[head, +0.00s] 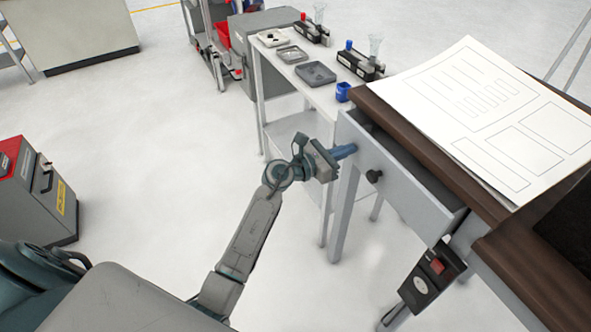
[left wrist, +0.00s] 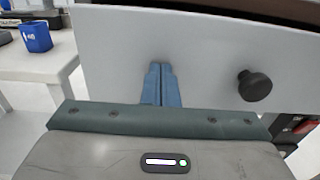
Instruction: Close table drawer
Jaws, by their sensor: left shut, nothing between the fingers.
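The table drawer has a pale grey front panel (head: 405,190) that stands out from under the brown table top (head: 430,150). A dark gap shows behind the panel's upper edge, so the drawer is partly open. A round black knob (head: 374,176) sits on the panel, and it also shows in the left wrist view (left wrist: 254,85). My left gripper (head: 345,151) is shut and empty, its blue fingers pointing at the panel left of the knob. In the left wrist view the fingertips (left wrist: 160,68) are at the panel; I cannot tell whether they touch. My right gripper is not in view.
A white paper sheet (head: 490,110) lies on the table top. A black box with a red switch (head: 432,280) hangs below the drawer. A narrow white side table (head: 290,62) with trays and a blue cup (head: 343,92) stands behind.

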